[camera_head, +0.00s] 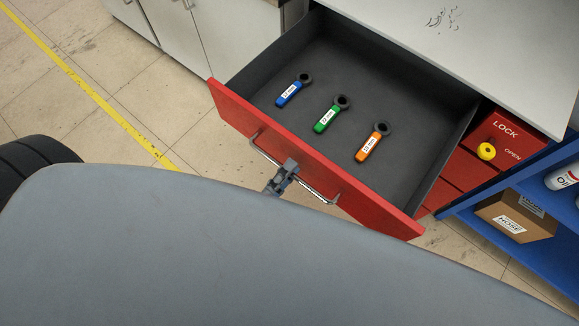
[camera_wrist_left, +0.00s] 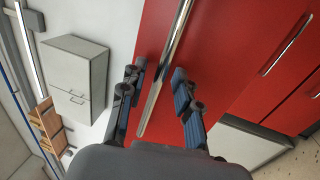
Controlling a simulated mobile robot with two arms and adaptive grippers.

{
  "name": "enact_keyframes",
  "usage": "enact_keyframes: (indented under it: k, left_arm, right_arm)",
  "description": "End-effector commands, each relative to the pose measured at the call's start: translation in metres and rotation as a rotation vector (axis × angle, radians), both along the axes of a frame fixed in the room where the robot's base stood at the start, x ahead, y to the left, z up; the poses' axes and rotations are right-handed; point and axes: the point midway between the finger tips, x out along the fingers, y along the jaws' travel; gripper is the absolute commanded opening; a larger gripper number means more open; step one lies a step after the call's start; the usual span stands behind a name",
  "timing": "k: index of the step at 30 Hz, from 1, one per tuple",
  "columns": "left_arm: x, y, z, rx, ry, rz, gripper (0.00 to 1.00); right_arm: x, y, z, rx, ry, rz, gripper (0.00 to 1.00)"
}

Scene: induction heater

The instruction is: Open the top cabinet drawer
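The top drawer (camera_head: 235,108) of the red cabinet is pulled well out in the head view, its red front facing my body. Its dark grey inside shows a blue tool (camera_head: 289,94), a green tool (camera_head: 326,119) and an orange tool (camera_head: 371,145). A metal bar handle (camera_head: 318,192) runs along the front. My left gripper (camera_head: 287,173) is at the middle of this handle. In the left wrist view its two fingers (camera_wrist_left: 160,77) stand apart, on either side of the handle bar (camera_wrist_left: 168,60), with gaps visible. My right gripper is not in view.
A yellow knob (camera_head: 486,151) sits on a red lock panel beside the drawer. A blue shelf (camera_head: 480,212) with a cardboard box (camera_head: 515,217) stands at the right. A white worktop (camera_head: 480,45) lies above the drawer. Tiled floor with a yellow line (camera_head: 90,90) is clear at the left.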

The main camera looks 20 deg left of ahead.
Motion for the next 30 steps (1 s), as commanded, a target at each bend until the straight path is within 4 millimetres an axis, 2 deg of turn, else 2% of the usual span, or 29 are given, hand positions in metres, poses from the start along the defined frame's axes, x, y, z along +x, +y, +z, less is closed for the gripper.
enact_keyframes:
  k: [9,15,21,30]
  left_arm:
    - [-0.063,0.02,-0.015,0.002,0.009,-0.003,0.32]
    - [-0.092,0.03,-0.021,0.002,0.006,-0.001,0.32]
    - [-0.103,0.033,-0.022,0.001,0.005,-0.001,0.32]
    - [-0.103,0.033,-0.022,0.0,0.004,-0.001,0.32]
  right_arm:
    - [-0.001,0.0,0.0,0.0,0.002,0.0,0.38]
    - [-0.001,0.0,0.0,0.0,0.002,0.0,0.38]
    - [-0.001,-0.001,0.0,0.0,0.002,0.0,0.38]
    - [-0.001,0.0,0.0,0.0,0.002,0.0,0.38]
